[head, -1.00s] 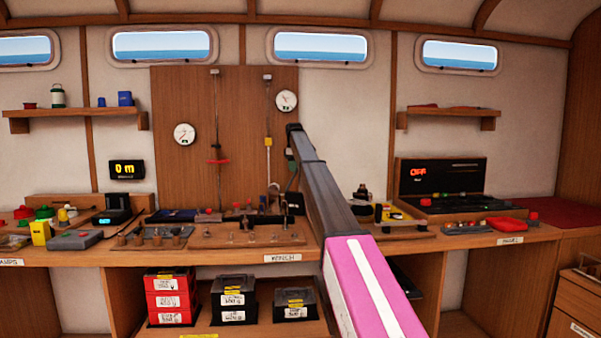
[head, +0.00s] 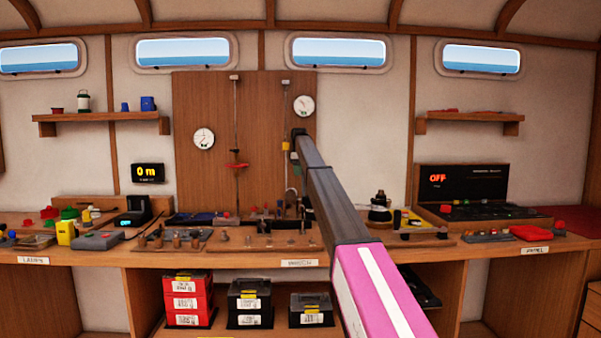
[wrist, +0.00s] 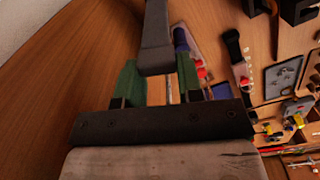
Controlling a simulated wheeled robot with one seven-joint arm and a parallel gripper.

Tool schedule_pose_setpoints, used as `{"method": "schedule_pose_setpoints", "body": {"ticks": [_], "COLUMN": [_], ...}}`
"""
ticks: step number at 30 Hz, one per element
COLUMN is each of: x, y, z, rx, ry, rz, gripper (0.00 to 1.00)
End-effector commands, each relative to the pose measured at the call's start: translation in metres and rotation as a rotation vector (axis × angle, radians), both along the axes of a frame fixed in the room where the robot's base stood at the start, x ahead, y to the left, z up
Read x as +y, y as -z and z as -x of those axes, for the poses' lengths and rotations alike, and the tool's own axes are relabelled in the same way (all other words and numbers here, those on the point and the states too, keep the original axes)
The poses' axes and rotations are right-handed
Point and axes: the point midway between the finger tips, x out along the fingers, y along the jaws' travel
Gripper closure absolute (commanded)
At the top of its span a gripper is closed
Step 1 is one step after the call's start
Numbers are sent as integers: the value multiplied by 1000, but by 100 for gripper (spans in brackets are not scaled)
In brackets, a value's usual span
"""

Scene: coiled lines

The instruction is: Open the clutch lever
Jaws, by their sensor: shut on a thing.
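My gripper shows in the wrist view (wrist: 157,62), with a green finger on each side of a dark grey bar (wrist: 156,38). It is shut on this bar, which looks like the clutch lever. The bar comes down from the top edge, and its wide end lies between the fingers. Its far end is out of view. In the head view my arm reaches to the lower right of the wooden wall board (head: 262,100).
Two round gauges (head: 204,138) (head: 304,105) and two vertical lines hang on the board. The workbench (head: 300,258) below is crowded with small parts. A dark panel (head: 462,190) reading OFF stands right. Red boxes (head: 187,295) and dark boxes sit below.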

Motion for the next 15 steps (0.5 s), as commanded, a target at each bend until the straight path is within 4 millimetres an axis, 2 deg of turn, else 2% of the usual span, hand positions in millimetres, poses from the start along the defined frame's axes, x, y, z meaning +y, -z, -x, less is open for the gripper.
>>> {"method": "schedule_pose_setpoints", "body": {"ticks": [9,10,12,15], "x": [2,2,2,1], "y": [3,3,3,2], "z": [1,1,1,1], "rx": [2,2,2,2], "ry": [-3,-3,-2,-2], "rz": [-5,-5,-4,-3], "gripper": [100,63,40,40]}}
